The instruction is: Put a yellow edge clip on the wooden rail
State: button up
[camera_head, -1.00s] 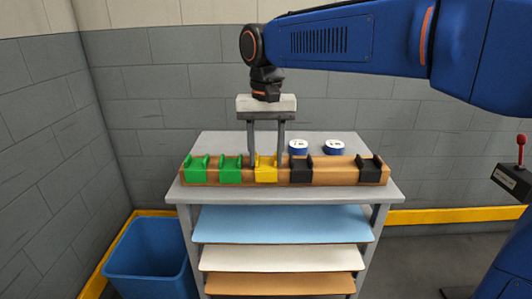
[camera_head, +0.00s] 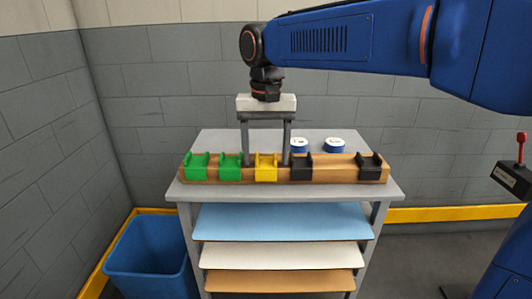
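The wooden rail (camera_head: 335,174) lies along the front of the grey table top. A yellow edge clip (camera_head: 266,168) sits on the rail near its middle. Two green clips (camera_head: 196,168) (camera_head: 230,169) sit to its left, and two black clips (camera_head: 301,169) (camera_head: 369,168) to its right. My gripper (camera_head: 266,163) points straight down over the yellow clip. Its two fingers stand apart, one on each side of the clip, with gaps showing between fingers and clip. The right finger comes down close to the nearer black clip; whether they touch I cannot tell.
Two blue-and-white rolls (camera_head: 299,145) (camera_head: 334,146) stand on the table (camera_head: 225,142) behind the rail. Shelves with blue, white and brown sheets are below. A blue bin (camera_head: 152,258) stands on the floor at left. Bare rail shows between the black clips.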

notch_tip(320, 180, up, 17)
jog(key=s+d+f+t, duration=0.1)
jog(key=s+d+f, duration=0.35)
jog(key=d, duration=0.35)
jog(key=s+d+f+t, duration=0.1)
jog(key=s+d+f, duration=0.2)
jog(key=d+f, duration=0.4)
jog(key=s+d+f+t, duration=0.1)
jog(key=s+d+f, duration=0.5)
jog(key=f, duration=0.4)
jog(key=s+d+f+t, duration=0.1)
jog(key=s+d+f, duration=0.5)
jog(key=f, duration=0.4)
jog(key=shift+s+f+t, duration=0.2)
jog(key=shift+s+t, duration=0.2)
jog(key=shift+s, duration=0.2)
